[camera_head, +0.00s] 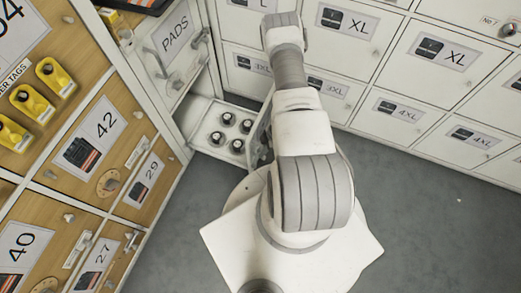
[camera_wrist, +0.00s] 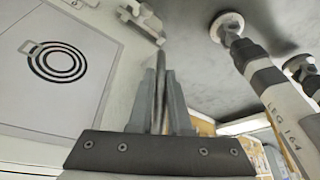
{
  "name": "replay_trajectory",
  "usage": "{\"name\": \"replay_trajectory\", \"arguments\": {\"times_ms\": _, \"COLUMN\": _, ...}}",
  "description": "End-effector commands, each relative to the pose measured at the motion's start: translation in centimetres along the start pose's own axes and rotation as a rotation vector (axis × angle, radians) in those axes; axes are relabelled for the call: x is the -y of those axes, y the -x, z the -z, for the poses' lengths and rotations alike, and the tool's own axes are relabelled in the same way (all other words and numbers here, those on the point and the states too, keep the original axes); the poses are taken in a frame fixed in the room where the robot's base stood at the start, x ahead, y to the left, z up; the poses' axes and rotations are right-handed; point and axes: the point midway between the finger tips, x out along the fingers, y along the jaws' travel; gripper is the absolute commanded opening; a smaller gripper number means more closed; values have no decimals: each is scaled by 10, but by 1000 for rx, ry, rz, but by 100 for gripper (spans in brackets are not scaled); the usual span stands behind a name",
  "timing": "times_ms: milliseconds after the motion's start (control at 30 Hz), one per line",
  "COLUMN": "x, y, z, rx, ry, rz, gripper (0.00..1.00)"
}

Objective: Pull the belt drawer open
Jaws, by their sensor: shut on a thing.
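The belt drawer's white front (camera_wrist: 98,88) fills the left of the wrist view and bears a drawing of a coiled belt with a buckle. A handle fitting (camera_wrist: 140,18) sits at its edge. My gripper (camera_wrist: 160,75) is shut on a thin bar there, apparently the handle; the fingers hide most of it. In the head view a white drawer (camera_head: 201,106) stands out from the lockers with several round, dark-centred items (camera_head: 228,118) inside, apparently the same drawer. My arm covers its right part and my gripper is hidden there.
A PADS drawer or door (camera_head: 174,42) is above the open drawer. Wooden lockers (camera_head: 97,135) with yellow tags stand left. White lockers (camera_head: 430,55) line the back. Banded posts, one lettered LEG 164 (camera_wrist: 283,112), are close right of my gripper. Grey floor (camera_head: 430,220) is clear at right.

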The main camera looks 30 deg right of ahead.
Motion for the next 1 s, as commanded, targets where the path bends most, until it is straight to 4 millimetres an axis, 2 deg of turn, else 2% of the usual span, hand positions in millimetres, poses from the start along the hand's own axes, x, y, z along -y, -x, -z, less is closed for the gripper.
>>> {"name": "replay_trajectory", "arguments": {"times_ms": 567, "x": -2, "y": 0, "z": 2, "rx": -4, "ry": 0, "rz": -3, "gripper": 0}}
{"name": "replay_trajectory", "arguments": {"times_ms": 600, "x": -2, "y": 0, "z": 2, "rx": -4, "ry": 1, "rz": -3, "gripper": 23}}
{"name": "replay_trajectory", "arguments": {"times_ms": 733, "x": -2, "y": 0, "z": 2, "rx": -4, "ry": 1, "rz": -4, "gripper": 46}}
{"name": "replay_trajectory", "arguments": {"times_ms": 1000, "x": -2, "y": 2, "z": 2, "rx": -4, "ry": 1, "rz": -5, "gripper": 46}}
